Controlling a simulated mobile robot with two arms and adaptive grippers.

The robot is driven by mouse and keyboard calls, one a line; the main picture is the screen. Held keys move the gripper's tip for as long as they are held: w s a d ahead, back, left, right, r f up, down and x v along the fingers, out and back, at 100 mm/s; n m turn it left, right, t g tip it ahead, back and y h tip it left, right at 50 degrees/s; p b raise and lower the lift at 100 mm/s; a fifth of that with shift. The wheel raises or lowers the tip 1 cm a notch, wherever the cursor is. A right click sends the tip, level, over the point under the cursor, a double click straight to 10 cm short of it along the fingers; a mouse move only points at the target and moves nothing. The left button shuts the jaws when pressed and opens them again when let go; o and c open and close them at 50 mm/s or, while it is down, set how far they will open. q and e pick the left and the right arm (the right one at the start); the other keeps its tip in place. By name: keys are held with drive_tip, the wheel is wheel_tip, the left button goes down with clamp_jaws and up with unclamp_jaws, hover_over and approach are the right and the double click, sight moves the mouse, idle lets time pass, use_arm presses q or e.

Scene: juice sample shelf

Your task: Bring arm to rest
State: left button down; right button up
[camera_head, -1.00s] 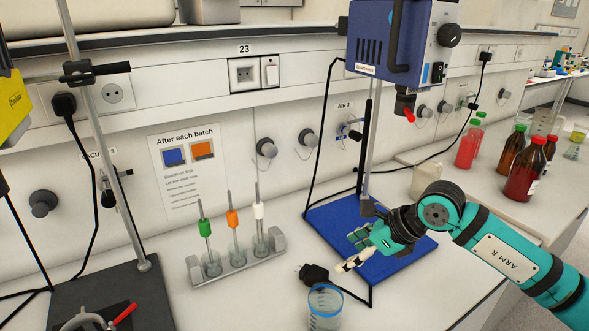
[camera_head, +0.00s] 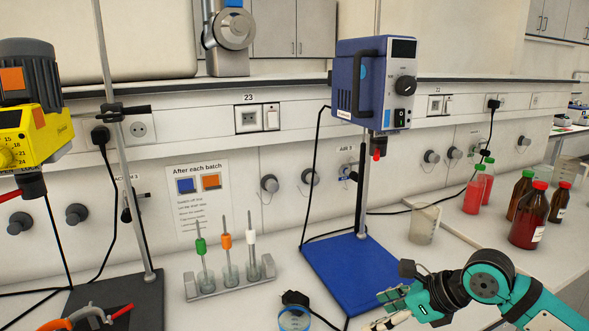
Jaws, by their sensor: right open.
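My right arm, teal and black, comes in from the lower right. Its gripper (camera_head: 386,308) is open and empty, low in the picture by the front edge of the blue stirrer base (camera_head: 350,270). A clear beaker with a blue rim (camera_head: 294,319) stands just left of it, partly cut off by the bottom edge. My left gripper is out of view.
A rack (camera_head: 206,290) with green, orange and white-topped rods stands left of the blue base. A black plug (camera_head: 296,298) lies behind the beaker. A clear jug (camera_head: 425,224), red bottles (camera_head: 529,218) and brown bottles stand at right. A yellow stirrer (camera_head: 32,135) is at left.

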drive_tip(key=s+a+r+m+t+y, duration=0.2)
drive_tip(key=a+r+m+y, duration=0.25)
drive_tip(key=a+y, duration=0.2)
drive_tip(key=s+a+r+m+t+y, duration=0.3)
drive_tip(key=a+r+y, duration=0.25)
drive_tip(key=a, duration=0.25)
drive_tip(key=w+d+f+m+t+h, duration=0.1)
drive_tip(key=w+d+m+t+h, duration=0.1)
drive_tip(key=d+m+t+h, duration=0.7)
drive_tip(key=w+d+f+m+t+h, duration=0.1)
drive_tip(key=w+d+m+t+h, duration=0.3)
drive_tip(key=m, duration=0.9)
drive_tip(key=s+d+f+m+g+h, duration=0.3)
drive_tip(key=s+f+m+g+h, duration=0.15)
drive_tip(key=f, duration=0.35)
drive_tip(key=s+d+f+m+g+h, duration=0.35)
drive_tip(key=f+m+g, duration=0.2)
drive_tip(key=f, duration=0.25)
drive_tip(key=s+a+f+m+g+y, duration=0.1)
drive_tip(key=s+f+m+g, duration=0.1)
drive_tip(key=s+f+g, duration=0.6)
drive_tip(key=s+a+f+m+g+y, duration=0.1)
drive_tip(key=s+f+m, duration=0.35)
drive_tip(key=s, duration=0.75)
wheel_tip(320, 180, down, 27)
drive_tip(key=s+n+g, duration=0.2)
drive_tip(key=s+d+f, duration=0.3)
drive_tip(key=s+f, duration=1.3)
drive_tip(key=shift+f+g, duration=0.25)
drive_tip(key=shift+g, duration=0.15)
